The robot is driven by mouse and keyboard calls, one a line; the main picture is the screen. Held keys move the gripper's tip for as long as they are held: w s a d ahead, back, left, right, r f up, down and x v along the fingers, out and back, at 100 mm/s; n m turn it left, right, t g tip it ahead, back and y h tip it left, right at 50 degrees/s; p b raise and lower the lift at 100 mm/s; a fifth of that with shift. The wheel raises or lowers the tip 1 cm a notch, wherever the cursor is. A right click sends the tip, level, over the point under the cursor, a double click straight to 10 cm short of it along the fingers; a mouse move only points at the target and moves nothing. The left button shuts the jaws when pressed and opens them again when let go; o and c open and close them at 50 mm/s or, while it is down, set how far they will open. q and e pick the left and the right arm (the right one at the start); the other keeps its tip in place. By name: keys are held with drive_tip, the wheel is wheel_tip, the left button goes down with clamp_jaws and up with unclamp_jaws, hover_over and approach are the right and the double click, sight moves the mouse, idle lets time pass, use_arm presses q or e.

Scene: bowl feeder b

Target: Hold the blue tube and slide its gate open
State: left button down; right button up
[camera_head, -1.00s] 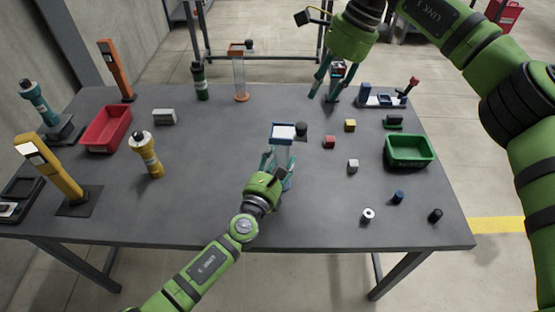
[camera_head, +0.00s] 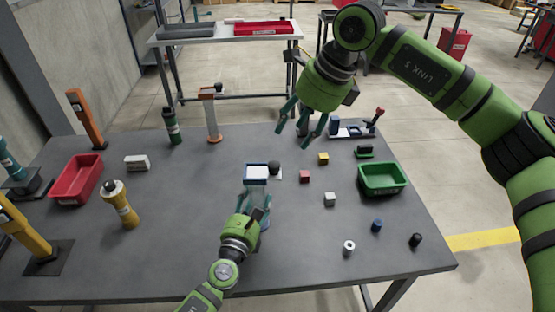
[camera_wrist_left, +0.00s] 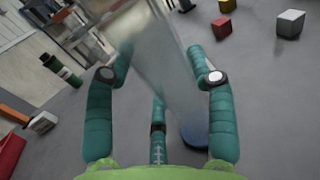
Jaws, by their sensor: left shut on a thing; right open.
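The blue tube (camera_head: 256,172) is a clear upright cylinder on the table, with a blue rim and a white gate plate on top. A dark round knob (camera_head: 274,167) sticks out to the right of the gate. In the left wrist view the clear tube wall (camera_wrist_left: 165,70) and its blue base (camera_wrist_left: 197,133) show between my fingers. My left gripper (camera_head: 256,200) is shut on the tube's body below the rim. My right gripper (camera_head: 302,128) is open and empty, raised above the back of the table, behind and to the right of the tube.
Red (camera_head: 304,176), yellow (camera_head: 323,158) and white (camera_head: 329,199) blocks lie right of the tube, before a green bin (camera_head: 382,179).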

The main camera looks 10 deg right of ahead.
sight(276, 164)
drive_tip(key=x, duration=1.1)
drive_tip(key=shift+a+f, duration=0.1)
clamp_jaws()
